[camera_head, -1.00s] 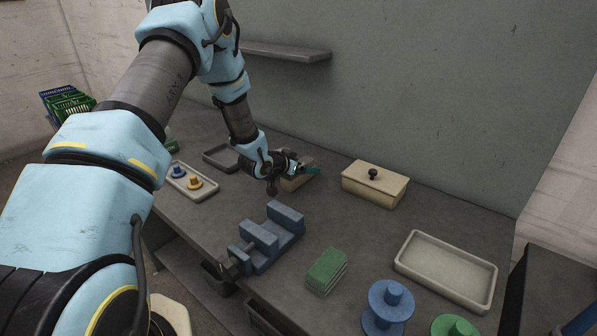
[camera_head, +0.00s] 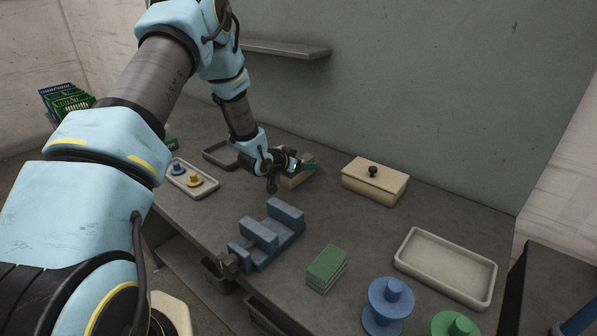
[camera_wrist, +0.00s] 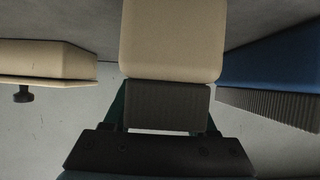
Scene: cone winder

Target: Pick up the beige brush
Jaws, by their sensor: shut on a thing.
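The beige brush (camera_wrist: 170,40) fills the top middle of the wrist view, its pale block towards the top and its dark grey ribbed bristles (camera_wrist: 167,106) towards my gripper. The teal fingers of my gripper (camera_head: 307,167) are shut on it, one on each side. In the head view a tan block (camera_head: 297,181) shows beneath the fingers, partly hidden by them. I cannot tell whether the brush touches the table.
A blue brush (camera_wrist: 275,62) is close on the right in the wrist view. A lidded beige box (camera_head: 374,186) with a black knob stands to the right of my gripper. A blue stepped block (camera_head: 268,240), a green stack (camera_head: 326,268) and a pale tray (camera_head: 446,268) are nearer the front.

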